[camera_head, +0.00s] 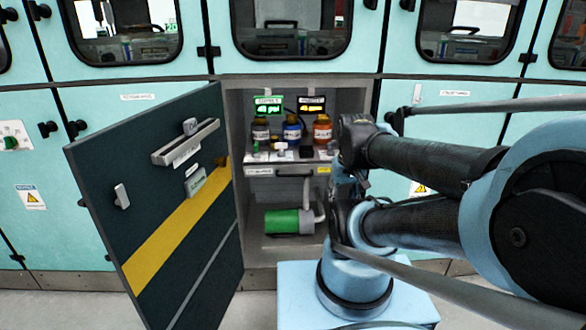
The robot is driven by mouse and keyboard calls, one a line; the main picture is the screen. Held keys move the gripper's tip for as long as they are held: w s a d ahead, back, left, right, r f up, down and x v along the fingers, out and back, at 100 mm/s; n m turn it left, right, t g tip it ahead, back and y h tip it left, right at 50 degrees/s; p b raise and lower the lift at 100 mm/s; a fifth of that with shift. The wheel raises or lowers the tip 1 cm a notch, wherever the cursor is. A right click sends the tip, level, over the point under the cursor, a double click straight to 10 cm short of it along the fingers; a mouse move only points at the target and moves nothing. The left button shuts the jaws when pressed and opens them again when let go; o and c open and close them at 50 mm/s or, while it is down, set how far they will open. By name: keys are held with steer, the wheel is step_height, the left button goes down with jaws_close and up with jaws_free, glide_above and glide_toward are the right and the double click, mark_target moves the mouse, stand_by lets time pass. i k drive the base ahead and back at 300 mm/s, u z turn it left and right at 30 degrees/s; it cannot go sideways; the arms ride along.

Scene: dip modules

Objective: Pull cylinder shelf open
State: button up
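The cylinder shelf (263,171) sits inside an open cabinet and carries several small cylinders, including amber (260,131), blue (292,130) and orange (322,130) ones. A dark bar handle (293,173) runs across the shelf's front edge. The shelf appears pushed back inside the cabinet. My arm folds in front of the cabinet's right side, with its wrist end near the shelf's right edge. My gripper's fingers cannot be made out; they are hidden behind or merged with the arm links.
The dark cabinet door (110,170), with a yellow stripe, is swung open to the left. A green cylindrical unit (287,222) lies in the lower compartment. Two lit displays (268,106) stand above the cylinders. Floor (80,310) shows free at lower left.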

mark_target(308, 159)
steer(key=k, duration=0.5)
steer(key=z, duration=1.9)
steer(key=i, duration=0.6)
steer(key=u, duration=1.95)
